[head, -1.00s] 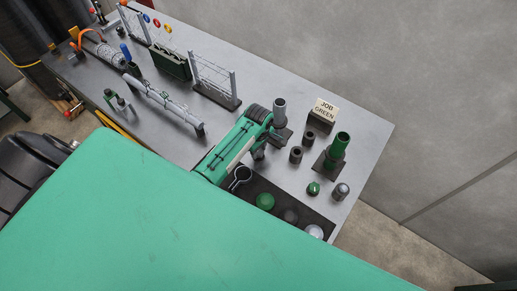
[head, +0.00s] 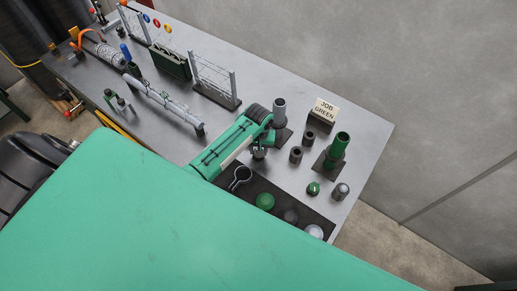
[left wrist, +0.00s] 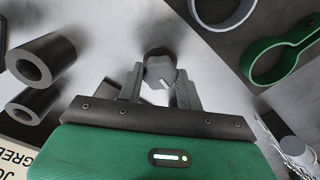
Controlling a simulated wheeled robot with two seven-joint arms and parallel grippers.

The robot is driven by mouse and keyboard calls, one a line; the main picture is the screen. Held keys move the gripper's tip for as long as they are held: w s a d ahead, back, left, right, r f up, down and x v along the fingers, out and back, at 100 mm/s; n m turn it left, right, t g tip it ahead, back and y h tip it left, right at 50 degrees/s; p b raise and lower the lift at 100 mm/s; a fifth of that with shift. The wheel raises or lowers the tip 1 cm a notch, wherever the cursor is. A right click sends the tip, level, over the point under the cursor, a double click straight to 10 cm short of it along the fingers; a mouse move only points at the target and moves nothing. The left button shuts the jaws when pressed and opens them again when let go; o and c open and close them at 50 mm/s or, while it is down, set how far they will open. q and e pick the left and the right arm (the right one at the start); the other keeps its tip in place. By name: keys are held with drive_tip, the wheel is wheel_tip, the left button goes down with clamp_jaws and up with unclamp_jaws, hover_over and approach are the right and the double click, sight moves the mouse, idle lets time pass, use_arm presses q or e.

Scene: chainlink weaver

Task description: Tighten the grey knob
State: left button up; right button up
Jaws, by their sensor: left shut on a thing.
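My left gripper (left wrist: 160,90), on the green arm, is shut on the grey knob (left wrist: 161,72) in the left wrist view. The knob has a faceted outline and a short white mark on its face. In the head view my left gripper (head: 259,153) is low over the table, just front-left of the grey upright tube (head: 279,108); the knob is mostly hidden there. A green upright tube (head: 339,148) stands to the right on a dark base. My right gripper is not in view.
Dark hollow cylinders (head: 296,155) and a JOB GREEN sign (head: 325,110) stand close by. A green-topped piece (head: 314,188) and a grey domed piece (head: 341,191) are at the right. A wire rack (head: 215,82) is behind.

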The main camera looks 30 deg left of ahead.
use_arm(q)
drive_tip(key=m, duration=0.4)
drive_tip(key=shift+m, duration=0.4)
drive_tip(key=m, duration=1)
drive_tip(key=shift+m, duration=0.4)
drive_tip(key=m, duration=1)
drive_tip(key=shift+b, duration=0.4)
drive_tip(key=m+b, duration=0.1)
drive_tip(key=m, duration=0.3)
drive_tip(key=shift+f+m, duration=0.1)
drive_tip(key=shift+m, duration=0.2)
drive_tip(key=m+b, duration=0.2)
drive_tip(key=m, duration=0.3)
drive_tip(key=shift+m+b, duration=0.7)
drive_tip(key=shift+m, duration=1.5)
